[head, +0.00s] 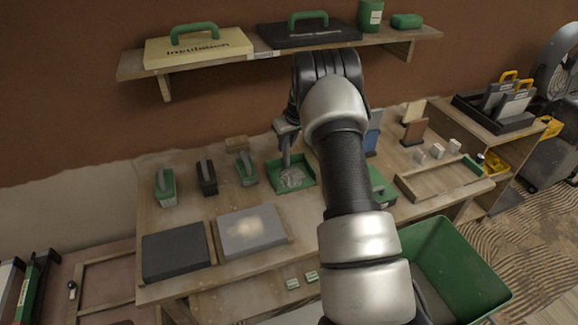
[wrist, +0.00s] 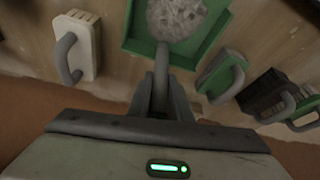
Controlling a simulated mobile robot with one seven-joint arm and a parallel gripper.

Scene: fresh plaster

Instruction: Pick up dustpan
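The dustpan (head: 276,187) is a green tray with an upright grey handle (head: 286,152) and a pile of grey debris (head: 292,178) in it. It appears to rest on the wooden table in the head view. In the wrist view the tray (wrist: 133,40) is cut off at the top edge, with its handle (wrist: 161,62) reaching down towards my gripper. My gripper (head: 287,130) is at the top of the handle, and in the wrist view its fingers (wrist: 161,100) lie on both sides of the handle's end. Whether they press on it does not show.
Several green and dark handled tools (head: 165,188) stand left of the dustpan. A white block with a grey handle (wrist: 82,45) is close beside it in the wrist view. A shelf (head: 128,68) hangs above on the wall. A green bin (head: 455,262) is at front right.

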